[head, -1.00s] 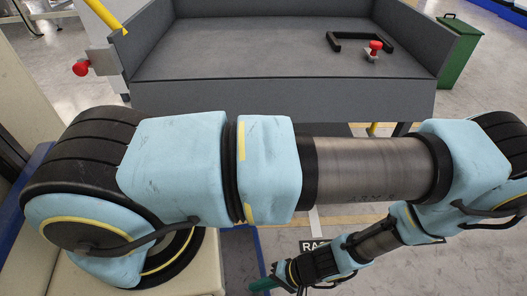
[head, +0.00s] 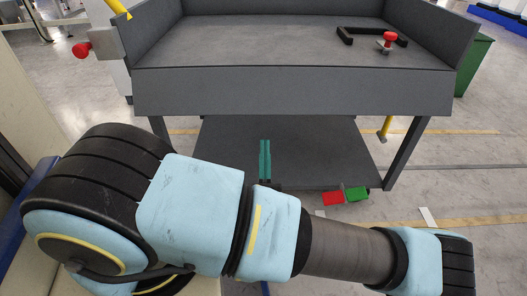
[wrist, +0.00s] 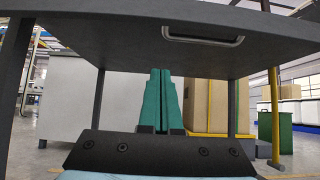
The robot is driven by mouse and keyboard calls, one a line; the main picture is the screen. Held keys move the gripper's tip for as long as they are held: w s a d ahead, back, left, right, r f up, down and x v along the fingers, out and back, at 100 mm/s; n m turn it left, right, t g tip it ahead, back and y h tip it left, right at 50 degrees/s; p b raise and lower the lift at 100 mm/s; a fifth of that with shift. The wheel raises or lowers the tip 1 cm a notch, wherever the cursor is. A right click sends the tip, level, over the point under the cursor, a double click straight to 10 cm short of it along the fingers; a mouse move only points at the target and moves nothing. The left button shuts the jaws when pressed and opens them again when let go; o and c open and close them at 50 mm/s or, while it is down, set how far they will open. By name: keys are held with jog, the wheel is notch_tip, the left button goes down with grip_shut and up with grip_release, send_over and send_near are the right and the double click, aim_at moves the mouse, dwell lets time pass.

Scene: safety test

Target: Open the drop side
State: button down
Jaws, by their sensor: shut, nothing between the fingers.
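In the wrist view a dark grey panel (wrist: 110,22) with a metal bar handle (wrist: 203,36) hangs above my gripper. My gripper (head: 265,145) shows as two green fingers below the front panel in the head view. In the wrist view its fingers (wrist: 158,75) are together, pointing up, empty, and apart from the handle, which is up and to the right.
A red knob (head: 82,50) is at the bin's left. A black U-shaped bar (head: 345,36) and another red knob (head: 389,37) are at its right. Below are a lower shelf (head: 330,150), table legs (head: 405,155), and red (head: 333,198) and green (head: 357,194) blocks. A green bin (head: 474,65) stands behind right.

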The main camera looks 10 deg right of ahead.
notch_tip(320, 180, up, 7)
jog(key=w+b, duration=0.2)
jog(key=shift+d, duration=0.15)
dwell(0.5)
jog(key=shift+s+r+g+p, duration=0.15)
jog(key=shift+s+g+p, duration=0.15)
jog(key=shift+p, duration=0.6)
